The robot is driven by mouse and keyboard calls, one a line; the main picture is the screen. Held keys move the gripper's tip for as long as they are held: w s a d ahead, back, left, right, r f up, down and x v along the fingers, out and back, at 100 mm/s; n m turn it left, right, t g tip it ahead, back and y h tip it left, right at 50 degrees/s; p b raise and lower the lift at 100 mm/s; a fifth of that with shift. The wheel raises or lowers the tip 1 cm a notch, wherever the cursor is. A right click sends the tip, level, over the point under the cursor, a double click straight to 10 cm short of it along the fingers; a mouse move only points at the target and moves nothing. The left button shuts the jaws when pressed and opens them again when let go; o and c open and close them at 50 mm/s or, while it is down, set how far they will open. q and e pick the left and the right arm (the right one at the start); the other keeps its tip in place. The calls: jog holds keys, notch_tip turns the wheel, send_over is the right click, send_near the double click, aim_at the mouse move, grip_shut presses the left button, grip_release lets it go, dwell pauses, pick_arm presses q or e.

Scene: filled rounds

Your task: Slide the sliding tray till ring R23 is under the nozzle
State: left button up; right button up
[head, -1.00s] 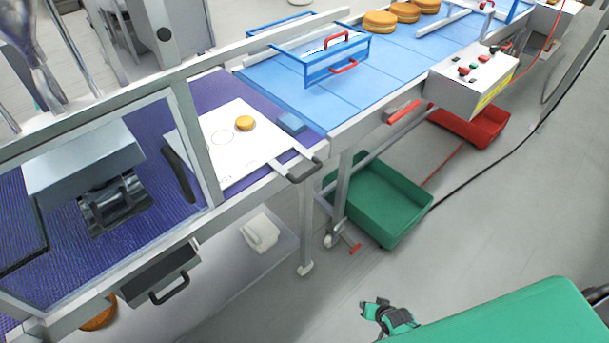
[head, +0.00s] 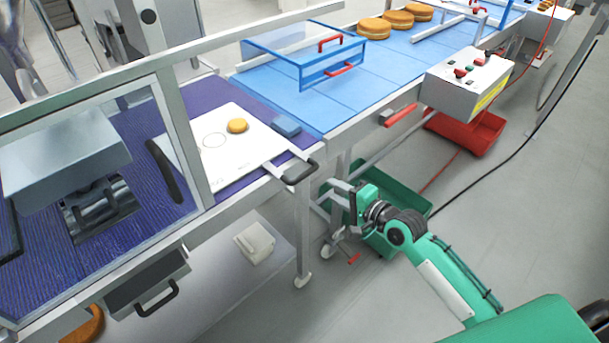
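The sliding tray (head: 240,168) is a white plate on the purple ribbed belt, with printed ring outlines and a round golden cake (head: 238,126) on it. Ring labels are too small to read, so I cannot pick out R23. The tray's dark handle (head: 299,173) sticks out past the belt's front edge. The tray's left part runs behind the guard frame. I cannot make out the nozzle clearly. My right gripper (head: 330,203) is just right of and below the handle, fingers apart and empty, not visibly touching it. My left gripper is out of view.
A guard frame (head: 185,140) with a clear panel stands over the belt at left, with a grey machine box (head: 65,150) behind it. A blue block (head: 286,125) lies beside the tray. A green crate (head: 400,200) and red crate (head: 470,130) are on the floor. A control box (head: 462,82) projects from the blue conveyor.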

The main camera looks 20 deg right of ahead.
aim_at(304, 172)
jog(key=p+x, duration=0.1)
jog(key=x, duration=1.1)
jog(key=shift+w+a+p, duration=0.2)
jog(key=shift+w+p, duration=0.05)
jog(key=shift+p, duration=0.05)
jog(key=shift+c, duration=0.3)
grip_shut()
